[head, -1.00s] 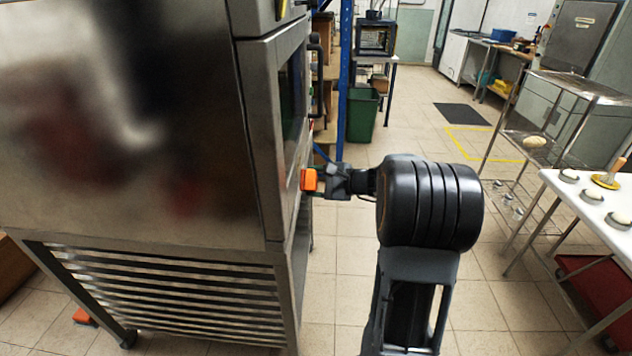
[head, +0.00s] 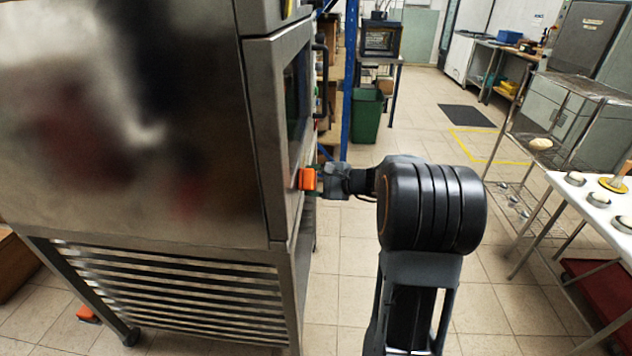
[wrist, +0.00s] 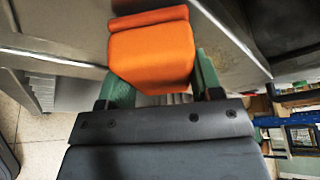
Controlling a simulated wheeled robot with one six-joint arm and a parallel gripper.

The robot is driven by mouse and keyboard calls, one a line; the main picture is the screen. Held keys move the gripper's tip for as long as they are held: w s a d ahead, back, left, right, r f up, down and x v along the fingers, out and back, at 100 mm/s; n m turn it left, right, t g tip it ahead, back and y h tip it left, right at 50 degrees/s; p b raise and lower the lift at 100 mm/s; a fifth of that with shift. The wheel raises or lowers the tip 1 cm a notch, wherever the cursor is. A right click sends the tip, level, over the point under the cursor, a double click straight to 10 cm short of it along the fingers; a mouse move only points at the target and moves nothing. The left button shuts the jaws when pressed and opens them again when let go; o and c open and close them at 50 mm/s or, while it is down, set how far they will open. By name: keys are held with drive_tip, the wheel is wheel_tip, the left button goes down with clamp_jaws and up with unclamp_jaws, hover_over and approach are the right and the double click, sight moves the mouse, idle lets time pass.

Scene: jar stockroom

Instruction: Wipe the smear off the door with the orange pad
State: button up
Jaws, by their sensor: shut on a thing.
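The orange pad (head: 306,179) is at the front face of the steel oven's door (head: 296,110), near its lower part. It also shows in the wrist view (wrist: 152,58), with its far end at the door surface. My gripper (head: 321,181) is shut on the pad, and its green fingers (wrist: 160,90) lie on either side of it. I cannot tell whether the pad touches the door. The door is seen nearly edge-on in the head view, and no smear can be made out on it.
The oven (head: 140,130) fills the left on a slatted stand. A green bin (head: 366,115) and blue rack post (head: 349,75) stand behind. A white table (head: 600,205) with several small items is at the right.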

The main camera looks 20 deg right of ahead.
sight(306, 153)
drive_tip(key=shift+w+a, duration=0.1)
drive_tip(key=shift+a, duration=0.1)
drive_tip(key=shift+w+d, duration=0.55)
drive_tip(key=shift+w, duration=0.25)
drive_tip(key=shift+w+d, duration=0.5)
drive_tip(key=shift+w, duration=0.3)
drive_tip(key=shift+w+d+p, duration=0.25)
drive_tip(key=shift+w+d, duration=0.2)
drive_tip(key=shift+w, duration=0.45)
drive_tip(key=shift+w+d+p, duration=0.2)
drive_tip(key=shift+w+d, duration=0.2)
drive_tip(key=shift+w, duration=0.45)
drive_tip(key=shift+w+d+r+p, duration=0.1)
drive_tip(key=shift+w+d+p, duration=0.4)
drive_tip(key=shift+w, duration=0.45)
drive_tip(key=shift+w+d+f+p, duration=0.1)
drive_tip(key=shift+w+d+p, duration=0.2)
drive_tip(key=shift+w+d, duration=0.45)
drive_tip(key=shift+w+d+r+p, duration=0.1)
drive_tip(key=shift+w+d+p, duration=0.3)
drive_tip(key=shift+w, duration=0.7)
drive_tip(key=shift+w+d, duration=0.2)
drive_tip(key=shift+w, duration=0.3)
